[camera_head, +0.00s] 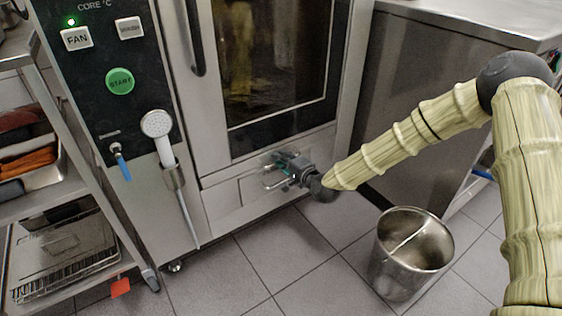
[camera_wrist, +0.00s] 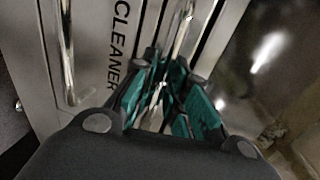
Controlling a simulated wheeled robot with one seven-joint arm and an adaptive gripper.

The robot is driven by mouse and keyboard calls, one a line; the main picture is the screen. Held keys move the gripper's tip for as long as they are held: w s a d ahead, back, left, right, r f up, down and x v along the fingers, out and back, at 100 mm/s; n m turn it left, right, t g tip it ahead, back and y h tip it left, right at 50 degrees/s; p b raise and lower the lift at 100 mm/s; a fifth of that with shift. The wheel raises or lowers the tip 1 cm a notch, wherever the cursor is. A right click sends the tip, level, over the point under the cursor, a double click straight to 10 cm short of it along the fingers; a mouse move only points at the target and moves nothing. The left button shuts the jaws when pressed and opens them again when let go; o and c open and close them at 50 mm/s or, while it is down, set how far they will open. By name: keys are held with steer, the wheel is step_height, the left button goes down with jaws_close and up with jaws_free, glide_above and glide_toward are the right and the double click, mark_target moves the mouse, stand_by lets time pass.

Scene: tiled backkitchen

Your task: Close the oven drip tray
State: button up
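The oven's steel front (camera_head: 184,110) stands in the left and middle of the head view. Along its base are low steel panels (camera_head: 222,204) with a bar handle (camera_head: 268,186); I cannot tell how far the drip tray stands out. My gripper (camera_head: 281,162) is at this low front, close to the handle. In the wrist view, the teal finger pads of my gripper (camera_wrist: 170,92) lie on either side of a thin metal bar (camera_wrist: 183,32). I cannot tell if they touch it. A panel marked "CLEANER" (camera_wrist: 95,40) is beside it, with another bar handle at far left.
A steel bucket (camera_head: 388,275) stands on the tiled floor at the right, below my arm. A hand shower (camera_head: 158,128) hangs on the oven front. A shelf rack (camera_head: 75,185) stands at the left.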

steer(key=shift+o, duration=1)
steer(key=shift+s+d, duration=0.1)
steer(key=shift+s+d, duration=0.2)
steer(key=v, duration=1.1)
steer(key=shift+s+d, duration=0.1)
steer(key=shift+s, duration=0.05)
